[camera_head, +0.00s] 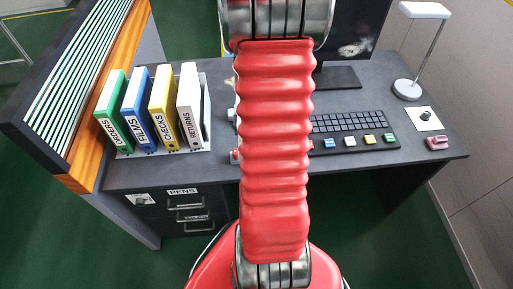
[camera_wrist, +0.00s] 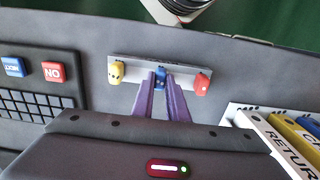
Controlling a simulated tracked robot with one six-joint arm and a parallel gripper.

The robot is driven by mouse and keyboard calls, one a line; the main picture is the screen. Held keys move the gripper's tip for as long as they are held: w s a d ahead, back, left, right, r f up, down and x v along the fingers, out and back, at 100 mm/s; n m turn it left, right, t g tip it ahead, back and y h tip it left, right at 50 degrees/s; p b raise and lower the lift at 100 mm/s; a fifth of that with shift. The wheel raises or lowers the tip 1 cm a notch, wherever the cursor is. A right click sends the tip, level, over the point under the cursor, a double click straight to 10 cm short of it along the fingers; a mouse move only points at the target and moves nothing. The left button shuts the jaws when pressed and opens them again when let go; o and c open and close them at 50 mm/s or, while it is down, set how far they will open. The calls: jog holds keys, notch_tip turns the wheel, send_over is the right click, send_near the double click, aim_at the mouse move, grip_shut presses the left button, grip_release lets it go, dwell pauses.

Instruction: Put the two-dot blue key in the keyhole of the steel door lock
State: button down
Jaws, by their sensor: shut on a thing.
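The blue key (camera_wrist: 160,78) is in the middle of a pale rack (camera_wrist: 140,69) in the wrist view, between a yellow key (camera_wrist: 117,72) and a red key (camera_wrist: 202,85). The dots on the blue key are too small to count. My gripper (camera_wrist: 161,82) has its purple fingers shut on the blue key, still at the rack; I cannot tell whether the key is clear of its slot. In the head view my red arm hides my gripper and the blue key. I cannot make out a steel door lock in either view.
Labelled binders (camera_head: 163,108) stand on the desk at left. A keyboard (camera_head: 352,134), coloured buttons (camera_head: 369,140), a lamp (camera_head: 405,88) and a monitor (camera_head: 357,40) are at right. The drawer unit (camera_head: 185,208) is below the desk top. Bare desk shows behind the binders.

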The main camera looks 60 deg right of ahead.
notch_tip(320, 180, up, 10)
dwell(0.6)
jog(key=shift+w, duration=0.1)
dwell(0.4)
